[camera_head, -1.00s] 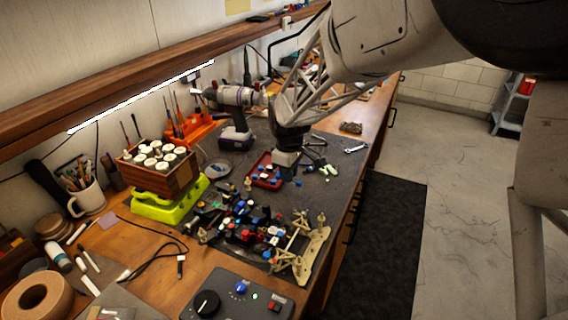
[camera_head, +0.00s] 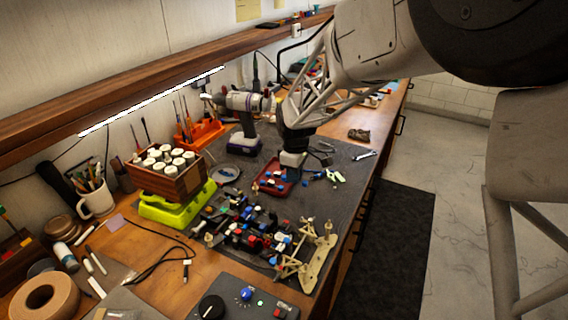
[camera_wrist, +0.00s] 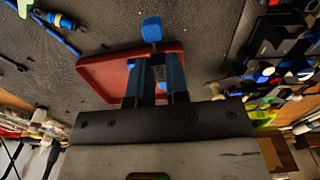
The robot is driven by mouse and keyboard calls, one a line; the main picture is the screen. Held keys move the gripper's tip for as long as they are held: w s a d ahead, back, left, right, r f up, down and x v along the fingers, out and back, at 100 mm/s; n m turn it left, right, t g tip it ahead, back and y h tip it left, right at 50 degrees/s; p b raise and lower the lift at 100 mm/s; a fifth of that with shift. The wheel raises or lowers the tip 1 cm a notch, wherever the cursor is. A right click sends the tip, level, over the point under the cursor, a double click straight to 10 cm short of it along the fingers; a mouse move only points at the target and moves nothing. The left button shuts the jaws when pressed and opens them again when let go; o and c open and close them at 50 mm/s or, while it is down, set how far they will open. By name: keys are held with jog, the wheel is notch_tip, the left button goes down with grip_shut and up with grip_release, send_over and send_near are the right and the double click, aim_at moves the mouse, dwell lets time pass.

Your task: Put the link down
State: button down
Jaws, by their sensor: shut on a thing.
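My gripper (camera_head: 291,177) is low over the right side of a small red tray (camera_head: 262,187) on the dark bench mat. In the wrist view the two blue fingers of my gripper (camera_wrist: 155,80) are close together over the red tray (camera_wrist: 98,72). They are shut on a link with a blue end (camera_wrist: 152,29) that sticks out past the tray's edge. The rest of the link is hidden between the fingers. I cannot tell whether the link touches the tray or the mat.
A partly built car (camera_head: 245,232) with a beige frame part (camera_head: 318,262) lies in front of the tray. A drill (camera_head: 245,105) stands behind. Blue-ended parts and tools (camera_wrist: 60,22) lie on the mat beside the tray. A wrench (camera_head: 365,155) lies farther right.

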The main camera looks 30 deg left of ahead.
jog(key=w+a, duration=0.5)
jog(key=w, duration=0.2)
jog(key=w+a+f, duration=0.1)
jog(key=w+a, duration=0.2)
jog(key=shift+w+a+f, duration=0.1)
jog(key=shift+w+a, duration=0.2)
jog(key=shift+a, duration=0.05)
jog(key=shift+f, duration=1.75)
jog(key=shift+f, duration=0.2)
jog(key=c, duration=1.4)
grip_release()
jog(key=shift+r, duration=0.1)
notch_tip(320, 180, up, 12)
jog(key=shift+r, duration=0.1)
